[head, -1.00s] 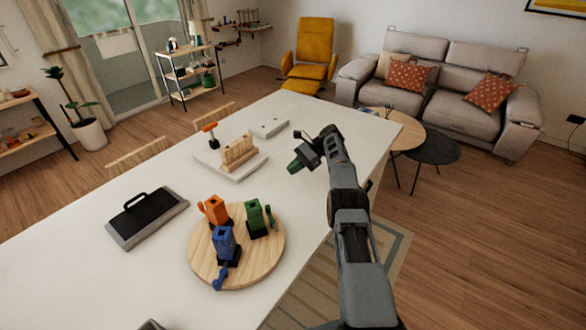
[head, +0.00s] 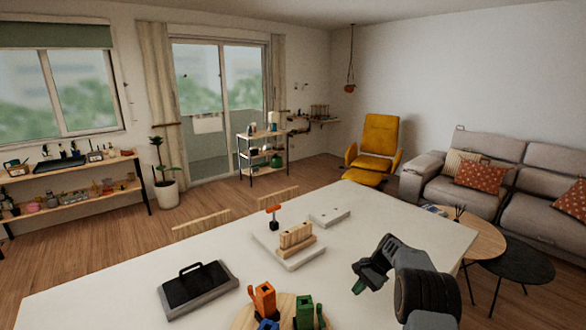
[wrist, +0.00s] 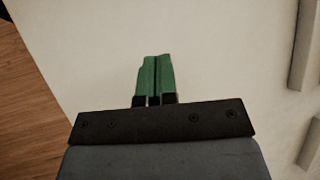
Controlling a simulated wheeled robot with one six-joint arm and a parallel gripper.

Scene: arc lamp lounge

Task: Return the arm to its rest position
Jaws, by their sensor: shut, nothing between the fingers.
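My gripper (head: 358,289) is above the right part of the white table (head: 120,305) in the head view. In the wrist view my gripper (wrist: 154,60) has its two green fingers together with nothing between them, over the pale table top. My arm is folded at the lower right of the head view. Its lower part is cut off by the frame edge.
A round wooden board (head: 243,318) with orange, green and blue holders stands left of my gripper. A black-topped tray (head: 198,290), a white board with a wooden block (head: 296,236) and a white slab (head: 329,216) lie farther off.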

